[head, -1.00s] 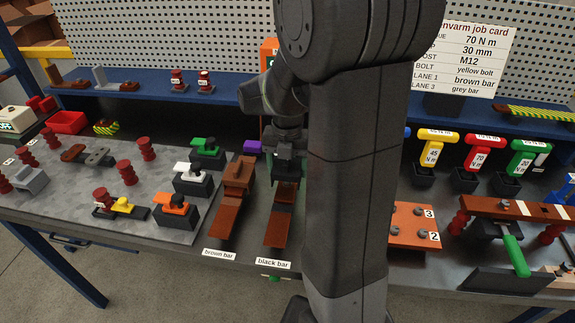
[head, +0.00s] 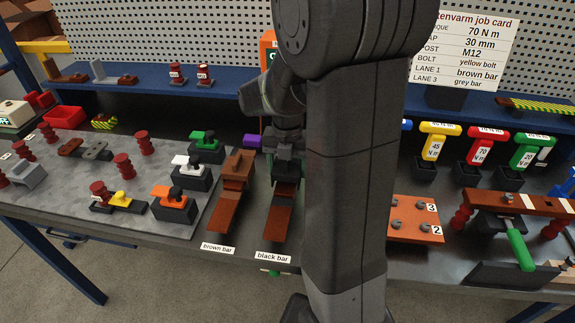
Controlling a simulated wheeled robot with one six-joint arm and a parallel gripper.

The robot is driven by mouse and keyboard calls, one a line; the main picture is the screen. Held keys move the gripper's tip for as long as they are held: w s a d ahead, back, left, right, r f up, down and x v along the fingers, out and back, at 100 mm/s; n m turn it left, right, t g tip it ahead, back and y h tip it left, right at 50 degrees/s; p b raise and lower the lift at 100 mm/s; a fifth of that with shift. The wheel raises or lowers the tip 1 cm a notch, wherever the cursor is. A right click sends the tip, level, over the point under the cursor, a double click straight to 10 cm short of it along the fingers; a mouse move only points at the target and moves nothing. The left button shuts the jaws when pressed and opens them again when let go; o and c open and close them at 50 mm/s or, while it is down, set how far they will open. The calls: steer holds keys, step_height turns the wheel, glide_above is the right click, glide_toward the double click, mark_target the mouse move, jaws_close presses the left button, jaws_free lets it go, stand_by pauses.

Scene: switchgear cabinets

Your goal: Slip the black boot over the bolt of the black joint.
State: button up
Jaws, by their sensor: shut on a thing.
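The black joint (head: 277,222) is a copper-coloured bar joint behind the label "black bar" (head: 273,257), near the middle of the bench. My gripper (head: 287,163) is directly over its far end, pointing down. It is shut on a dark block, the black boot (head: 287,173), which is hard to tell from the dark fingers. The boot is low, at or just above the top of the joint; I cannot tell whether they touch. The bolt is hidden behind the boot and gripper.
The brown bar joint (head: 229,207) stands close on the left, with a brown block on top. My arm's column hides the bench right of the black joint. An orange plate (head: 415,218) and coloured torque tools stand further right. A purple block (head: 252,141) lies behind.

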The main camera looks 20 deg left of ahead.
steer(key=shift+f+b, duration=0.45)
steer(key=shift+f, duration=0.35)
steer(key=o, duration=1.1)
steer(key=shift+c, duration=0.2)
step_height(320, 180, up, 14)
steer(key=shift+f, duration=0.1)
step_height(320, 180, down, 14)
steer(key=shift+r, duration=0.4)
